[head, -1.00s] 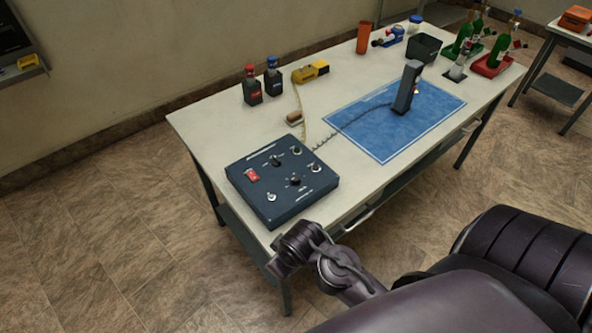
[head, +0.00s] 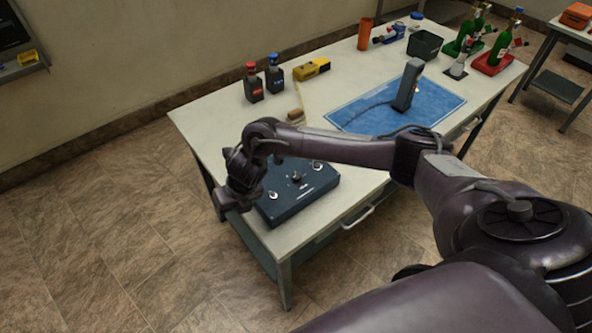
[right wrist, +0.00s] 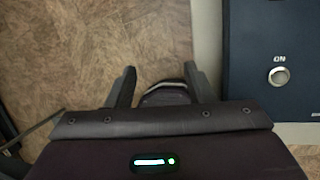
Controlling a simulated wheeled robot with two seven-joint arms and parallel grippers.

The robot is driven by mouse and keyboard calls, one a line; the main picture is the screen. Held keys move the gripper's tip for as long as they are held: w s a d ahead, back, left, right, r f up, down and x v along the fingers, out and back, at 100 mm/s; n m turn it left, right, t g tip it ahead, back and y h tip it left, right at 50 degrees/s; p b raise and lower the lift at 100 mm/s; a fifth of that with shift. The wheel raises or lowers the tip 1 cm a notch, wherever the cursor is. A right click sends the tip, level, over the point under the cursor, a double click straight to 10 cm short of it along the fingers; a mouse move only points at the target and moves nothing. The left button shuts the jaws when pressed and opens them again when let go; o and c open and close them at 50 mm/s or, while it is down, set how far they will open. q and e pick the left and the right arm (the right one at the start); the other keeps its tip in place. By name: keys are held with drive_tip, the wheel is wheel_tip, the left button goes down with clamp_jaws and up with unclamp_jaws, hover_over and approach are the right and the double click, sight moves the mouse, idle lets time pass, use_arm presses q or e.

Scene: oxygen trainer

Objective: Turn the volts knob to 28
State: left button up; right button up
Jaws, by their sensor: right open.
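The dark blue control box (head: 310,198) lies at the table's near left corner. My right gripper (head: 230,204) is at the box's left side. In the right wrist view the gripper (right wrist: 160,82) is open and empty, over floor. The box edge (right wrist: 240,60) and a silver toggle switch (right wrist: 278,76) marked ON are to its right. My left gripper is out of view.
The white table (head: 210,120) carries two dark bottles (head: 263,82), a yellow tool (head: 311,69), a blue mat (head: 440,105) with a grey upright device (head: 408,84), and a black bin (head: 424,46). Green cylinders (head: 497,48) stand at the far right. Floor is open at left.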

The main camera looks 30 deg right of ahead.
drive_tip(key=d+r, duration=0.1)
drive_tip(key=d, duration=0.3)
drive_tip(key=w+d+r+n+h, duration=0.1)
drive_tip(key=d, duration=0.2)
drive_tip(key=d+r+n+g+h, duration=0.1)
drive_tip(key=d, duration=0.3)
drive_tip(key=shift+w+d+r, duration=0.3)
drive_tip(key=shift+w+d, duration=0.05)
wheel_tip(320, 180, up, 4)
drive_tip(key=n+g+h, duration=0.1)
hover_over(297, 175)
drive_tip(key=shift+a+f, duration=0.2)
drive_tip(key=shift+a, duration=0.25)
drive_tip(key=shift+s+d+f+g, duration=0.15)
drive_tip(key=shift+d+f+g, duration=0.1)
drive_tip(key=shift+g, duration=0.05)
wheel_tip(297, 175, down, 7)
drive_tip(key=b, duration=0.3)
drive_tip(key=shift+d, duration=0.1)
drive_tip(key=c, duration=1)
